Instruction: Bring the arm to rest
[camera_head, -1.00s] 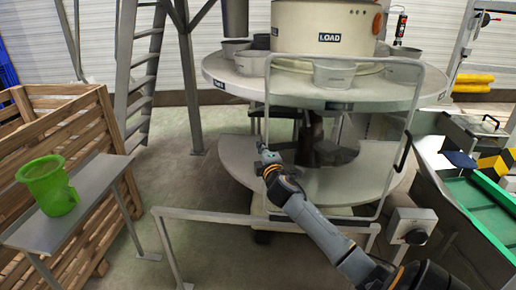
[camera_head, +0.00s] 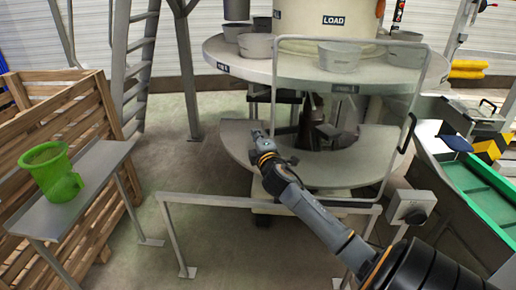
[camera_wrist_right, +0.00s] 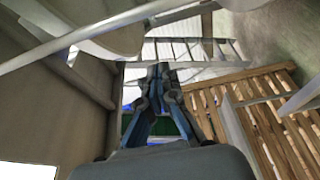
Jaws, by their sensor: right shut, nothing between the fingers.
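My right arm (camera_head: 315,212) reaches in from the lower right in the head view. Its right gripper (camera_head: 257,134) is shut and empty, in front of the round machine's lower shelf (camera_head: 238,145). In the right wrist view the right gripper (camera_wrist_right: 158,72) has its fingers together with nothing between them. My left gripper is not in view.
A metal guard frame (camera_head: 274,100) with a low rail (camera_head: 215,199) stands around my right arm. A switch box (camera_head: 410,207) and green conveyor (camera_head: 470,195) are on the right. A green jug (camera_head: 48,172) sits on a grey bench (camera_head: 95,165) beside a wooden crate (camera_head: 50,110).

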